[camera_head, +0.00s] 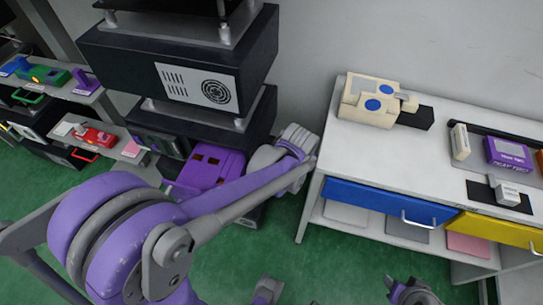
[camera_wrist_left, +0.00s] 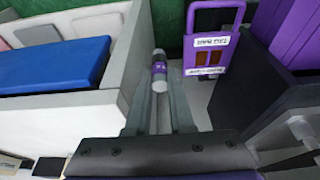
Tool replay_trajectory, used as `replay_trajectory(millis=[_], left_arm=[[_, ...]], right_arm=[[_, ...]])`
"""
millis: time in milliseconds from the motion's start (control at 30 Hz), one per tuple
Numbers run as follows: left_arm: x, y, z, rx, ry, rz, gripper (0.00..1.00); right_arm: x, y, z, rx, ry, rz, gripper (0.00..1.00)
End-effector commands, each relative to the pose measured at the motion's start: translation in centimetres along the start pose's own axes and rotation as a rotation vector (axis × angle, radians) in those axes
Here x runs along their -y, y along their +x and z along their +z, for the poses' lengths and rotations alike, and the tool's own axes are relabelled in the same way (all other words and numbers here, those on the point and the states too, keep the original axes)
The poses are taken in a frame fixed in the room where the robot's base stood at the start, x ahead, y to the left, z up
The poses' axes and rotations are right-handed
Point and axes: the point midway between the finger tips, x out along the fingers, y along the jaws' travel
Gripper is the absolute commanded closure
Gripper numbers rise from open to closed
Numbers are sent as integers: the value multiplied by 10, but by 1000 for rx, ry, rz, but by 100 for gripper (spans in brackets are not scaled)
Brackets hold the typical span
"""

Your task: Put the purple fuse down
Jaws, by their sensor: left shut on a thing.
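In the left wrist view, the purple fuse (camera_wrist_left: 159,69) is a small pale cylinder with a purple band. It sits between the fingertips of my left gripper (camera_wrist_left: 160,85), which is shut on it. In the head view, my left gripper (camera_head: 295,150) is beside the left end of the white table, and the fuse is hidden there. My right gripper (camera_head: 412,292) shows only partly at the bottom edge, and its opening is unclear.
The white table (camera_head: 345,150) has a blue drawer (camera_head: 375,205) and a yellow drawer (camera_head: 490,229). A cream device (camera_head: 372,100) and a purple device (camera_head: 508,152) stand on it. A purple case (camera_head: 208,168) and dark cabinet (camera_head: 185,60) are left of the gripper. Green floor lies below.

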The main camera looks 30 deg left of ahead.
Motion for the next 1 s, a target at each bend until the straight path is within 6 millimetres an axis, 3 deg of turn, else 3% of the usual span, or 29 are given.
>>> replay_trajectory(millis=[200, 500, 600, 867, 1000], left_arm=[[52, 10, -32, 0, -6, -3, 100], [105, 21, -66, 0, -2, -2, 100], [102, 38, -60, 1, 3, 1, 100], [102, 56, -54, 0, 2, 0, 100], [102, 74, -48, 1, 2, 0, 100]], right_arm=[[0, 0, 0, 0, 0, 0, 53], [0, -1, 0, 0, 0, 0, 53], [0, 2, 1, 1, 0, 0, 53], [0, 5, 3, 2, 0, 0, 53], [0, 8, 4, 3, 0, 0, 53]])
